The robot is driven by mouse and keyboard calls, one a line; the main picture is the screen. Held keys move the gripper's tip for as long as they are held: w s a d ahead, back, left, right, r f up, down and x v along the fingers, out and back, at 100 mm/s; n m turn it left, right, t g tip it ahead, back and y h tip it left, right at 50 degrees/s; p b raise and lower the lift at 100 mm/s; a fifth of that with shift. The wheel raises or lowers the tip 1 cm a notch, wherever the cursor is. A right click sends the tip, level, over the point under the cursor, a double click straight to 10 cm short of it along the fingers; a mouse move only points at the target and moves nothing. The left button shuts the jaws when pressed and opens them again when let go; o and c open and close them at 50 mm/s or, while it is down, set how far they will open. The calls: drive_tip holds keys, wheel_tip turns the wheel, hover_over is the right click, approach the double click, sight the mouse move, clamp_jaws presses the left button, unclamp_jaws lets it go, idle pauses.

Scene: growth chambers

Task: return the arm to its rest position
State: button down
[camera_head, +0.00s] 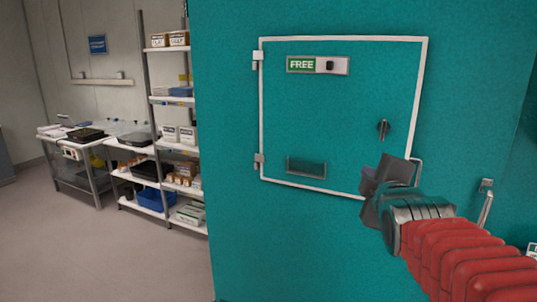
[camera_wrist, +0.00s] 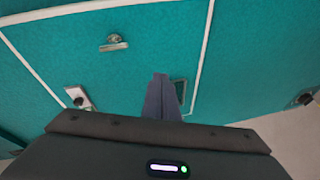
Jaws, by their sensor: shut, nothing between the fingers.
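My gripper (camera_head: 376,182) is in front of the lower right corner of a teal chamber door (camera_head: 340,120) in the head view. Its red-sleeved arm comes in from the lower right. In the wrist view the dark fingers (camera_wrist: 162,97) are together, with nothing between them. The door has a white border and looks shut. It carries a green FREE sign (camera_head: 301,64), a small dark latch (camera_head: 383,129) above my gripper, and a dark inset panel (camera_head: 306,167) at lower left. I cannot tell whether my gripper touches the door.
A metal handle (camera_head: 485,205) is on the teal wall right of my gripper. Open shelving (camera_head: 172,100) with boxes stands at the left, beside a bench (camera_head: 75,150) with trays. The grey floor (camera_head: 110,250) in front of them is clear.

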drive_tip(key=s+a+f+m+g+y, duration=0.15)
drive_tip(key=s+f+m+g, duration=0.25)
drive_tip(key=s+f+m, duration=0.4)
drive_tip(key=s+a+f+m+g, duration=0.2)
drive_tip(key=s+f+m+g, duration=0.15)
drive_tip(key=s+f, duration=0.55)
drive_tip(key=s+a+f+m+g+y, duration=0.1)
drive_tip(key=s+a+f+g, duration=0.2)
drive_tip(key=s+a+f, duration=0.2)
drive_tip(key=shift+s+a+m, duration=0.15)
drive_tip(key=shift+s+m, duration=0.2)
drive_tip(key=shift+s, duration=0.9)
